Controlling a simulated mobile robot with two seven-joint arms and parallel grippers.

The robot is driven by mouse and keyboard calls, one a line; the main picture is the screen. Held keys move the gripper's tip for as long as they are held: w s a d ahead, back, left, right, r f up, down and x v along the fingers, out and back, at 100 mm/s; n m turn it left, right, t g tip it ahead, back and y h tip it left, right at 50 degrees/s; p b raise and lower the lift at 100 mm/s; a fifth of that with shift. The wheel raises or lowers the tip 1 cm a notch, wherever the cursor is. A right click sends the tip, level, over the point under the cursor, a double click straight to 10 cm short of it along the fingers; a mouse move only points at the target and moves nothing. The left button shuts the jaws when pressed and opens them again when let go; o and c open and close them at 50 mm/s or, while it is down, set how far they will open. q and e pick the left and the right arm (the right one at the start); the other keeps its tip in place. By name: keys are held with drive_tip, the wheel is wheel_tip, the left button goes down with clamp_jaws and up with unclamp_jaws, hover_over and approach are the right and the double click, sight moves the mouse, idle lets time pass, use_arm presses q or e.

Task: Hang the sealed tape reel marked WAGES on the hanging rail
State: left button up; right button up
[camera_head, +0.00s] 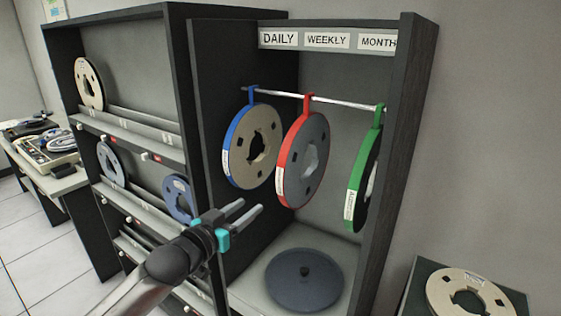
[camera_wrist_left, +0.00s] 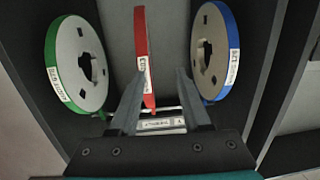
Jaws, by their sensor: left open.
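The hanging rail (camera_head: 338,101) is a white bar across the cabinet. A blue-rimmed reel (camera_head: 236,158), a red-rimmed reel (camera_head: 322,160) and a green-rimmed reel (camera_head: 363,190) hang from it by coloured tabs. Their labels are too small to read, so I cannot tell which reel is marked WAGES. My left gripper (camera_head: 250,210) is open and empty, in front of the cabinet and below the blue reel. In the left wrist view the red reel (camera_wrist_left: 141,45) appears edge-on beyond the fingers, between the green reel (camera_wrist_left: 80,63) and the blue reel (camera_wrist_left: 211,50).
Signs reading DAILY (camera_head: 279,38), WEEKLY (camera_head: 327,40) and MONTH top the cabinet. A dark disc (camera_head: 304,281) lies on its floor. Several reels stand on the left shelves (camera_head: 140,128). A beige reel (camera_head: 438,298) lies at the lower right. A desk with equipment is at far left.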

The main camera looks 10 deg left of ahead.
use_arm(q)
drive_tip(key=m+h, duration=0.1)
drive_tip(key=h, duration=0.1)
approach(281, 164)
drive_tip(key=shift+t, duration=0.4)
drive_tip(key=b+x, duration=0.1)
drive_tip(key=x, duration=0.2)
drive_tip(key=b+x, duration=0.1)
drive_tip(key=x, duration=0.3)
drive_tip(key=b+x, duration=0.1)
drive_tip(key=x, duration=0.3)
drive_tip(key=shift+w+d+f, duration=0.15)
drive_tip(key=shift+f, duration=0.25)
clamp_jaws()
idle(0.5)
